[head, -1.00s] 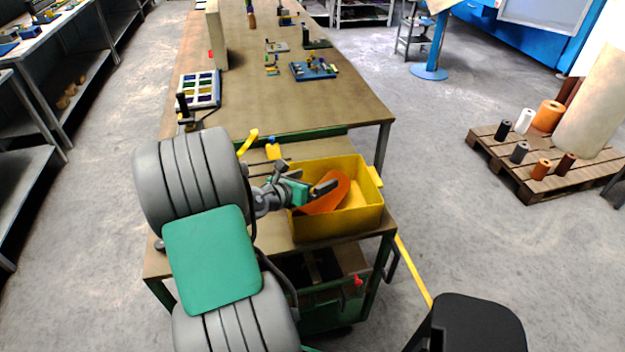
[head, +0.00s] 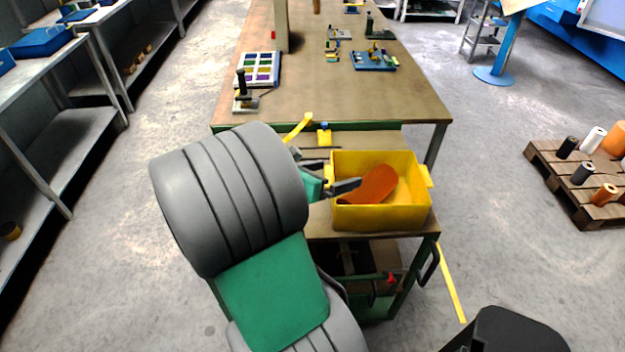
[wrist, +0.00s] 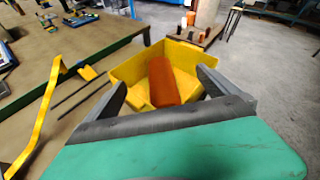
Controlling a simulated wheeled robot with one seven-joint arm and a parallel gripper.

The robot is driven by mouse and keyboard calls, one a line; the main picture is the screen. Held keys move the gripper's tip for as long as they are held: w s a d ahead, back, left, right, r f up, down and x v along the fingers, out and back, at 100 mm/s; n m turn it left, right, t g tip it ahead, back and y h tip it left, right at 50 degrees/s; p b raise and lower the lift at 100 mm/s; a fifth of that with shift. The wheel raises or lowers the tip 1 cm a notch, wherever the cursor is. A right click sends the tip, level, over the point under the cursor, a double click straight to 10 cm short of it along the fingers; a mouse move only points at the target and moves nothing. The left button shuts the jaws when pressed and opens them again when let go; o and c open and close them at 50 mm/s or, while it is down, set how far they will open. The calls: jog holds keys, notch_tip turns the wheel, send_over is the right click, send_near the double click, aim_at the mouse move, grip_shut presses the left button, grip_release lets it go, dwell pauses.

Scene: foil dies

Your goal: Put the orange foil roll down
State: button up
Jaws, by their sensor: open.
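The orange foil roll (head: 377,184) lies in the yellow bin (head: 380,218), tilted, with one end higher toward the far right in the head view. In the wrist view the roll (wrist: 163,84) rests inside the bin (wrist: 128,71), ahead of my fingers. My gripper (head: 345,187) is at the left side of the bin. In the wrist view my gripper (wrist: 163,88) has its two fingers spread wide, with nothing between the pads. The roll's lower end is partly hidden by the bin's front wall in the head view.
The bin stands on a low cart (head: 415,238) at the end of a long workbench (head: 310,95). A yellow-handled tool (head: 298,128) lies left of the bin. A pallet (head: 560,180) with several rolls stands on the floor at right. Open floor lies between.

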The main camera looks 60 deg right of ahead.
jog(key=w+a+f+m+t+y, duration=0.3)
jog(key=w+a+m+t+y, duration=0.35)
jog(key=w+a, duration=0.8)
jog(key=w+a+r+m+t+y, duration=0.1)
jog(key=a+r+m+y, duration=0.1)
jog(key=a, duration=0.6)
jog(key=w+a+r+m+t+y, duration=0.1)
jog(key=a+m, duration=0.3)
jog(key=a, duration=0.5)
jog(key=w+a+r+m+t+y, duration=0.1)
jog(key=a+r+m+y, duration=0.1)
jog(key=a, duration=0.6)
jog(key=shift+w+a+r+m+y, duration=0.15)
jog(key=shift+a+r+m+y, duration=0.2)
jog(key=shift+m+y, duration=0.35)
